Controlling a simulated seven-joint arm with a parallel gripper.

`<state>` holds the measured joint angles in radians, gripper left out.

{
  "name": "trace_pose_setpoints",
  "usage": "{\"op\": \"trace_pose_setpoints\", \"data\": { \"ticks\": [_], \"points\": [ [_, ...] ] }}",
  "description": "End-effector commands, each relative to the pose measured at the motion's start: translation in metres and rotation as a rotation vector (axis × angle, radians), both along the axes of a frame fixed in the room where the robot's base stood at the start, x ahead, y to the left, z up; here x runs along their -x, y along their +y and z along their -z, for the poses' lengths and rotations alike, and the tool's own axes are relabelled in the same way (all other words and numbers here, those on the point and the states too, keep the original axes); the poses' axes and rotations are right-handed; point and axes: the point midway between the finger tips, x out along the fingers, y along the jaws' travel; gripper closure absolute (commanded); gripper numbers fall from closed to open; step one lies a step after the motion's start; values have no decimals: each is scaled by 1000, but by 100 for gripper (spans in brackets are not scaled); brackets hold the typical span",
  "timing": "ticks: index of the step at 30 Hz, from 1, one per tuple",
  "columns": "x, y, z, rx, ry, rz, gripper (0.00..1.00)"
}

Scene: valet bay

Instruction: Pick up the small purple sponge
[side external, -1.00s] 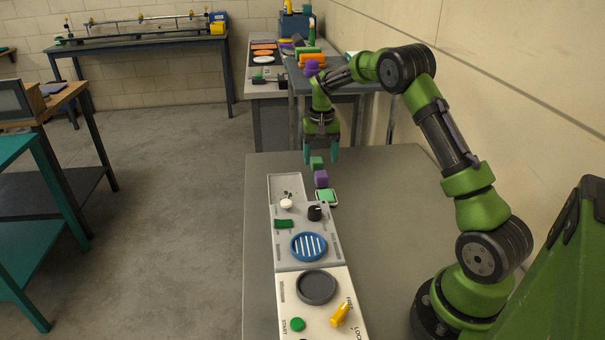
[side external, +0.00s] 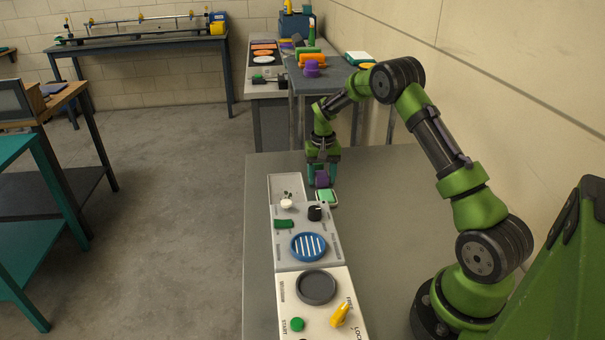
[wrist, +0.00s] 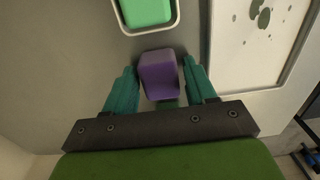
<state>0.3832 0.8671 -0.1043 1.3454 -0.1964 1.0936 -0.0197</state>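The small purple sponge (side external: 322,180) lies on the grey table, beside the tray that holds a light green block. In the wrist view the sponge (wrist: 158,72) sits between the two teal fingers of my gripper (wrist: 159,66), with a narrow gap showing on each side. My gripper (side external: 322,176) is open and low around the sponge, pointing down. Part of the sponge is hidden by my gripper in the side view.
The small white-rimmed tray with a light green block (side external: 327,196) stands next to the sponge. A control panel (side external: 284,252) with knobs and dials runs along the table's left part. The table (side external: 385,240) right of the panel is clear.

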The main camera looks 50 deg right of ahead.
Motion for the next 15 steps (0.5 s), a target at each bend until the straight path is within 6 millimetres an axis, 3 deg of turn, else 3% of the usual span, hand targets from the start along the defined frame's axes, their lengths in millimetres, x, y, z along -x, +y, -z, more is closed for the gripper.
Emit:
{"op": "trace_pose_setpoints", "data": {
  "ticks": [1, 7, 15],
  "points": [
    [0, 0, 0, 0, 0, 0, 53],
    [0, 0, 0, 0, 0, 0, 83],
    [0, 0, -2, 1, -1, 0, 84]
  ]
}}
